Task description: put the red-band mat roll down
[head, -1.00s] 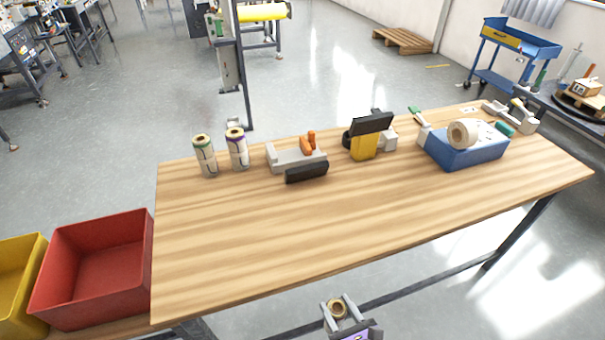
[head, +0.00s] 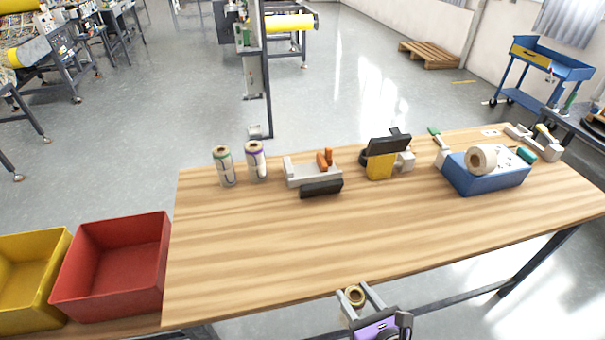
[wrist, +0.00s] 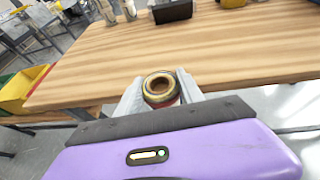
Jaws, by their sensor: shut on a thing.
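The red-band mat roll (wrist: 161,90) is held upright between the fingers of my gripper (wrist: 162,95). Its open top ring faces the wrist camera, and a little red shows on its side below the rim. In the head view the roll (head: 354,297) and my gripper (head: 356,293) appear at the front edge of the wooden table (head: 270,240). I cannot tell how high the roll is or whether it is over the tabletop. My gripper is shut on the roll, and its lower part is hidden.
A green-band roll (head: 223,167) and a purple-band roll (head: 256,163) stand at the back left. A grey holder (head: 308,175), a yellow-black device (head: 382,163) and a blue box (head: 487,177) line the back. A red bin (head: 115,265) is at left. The front tabletop is clear.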

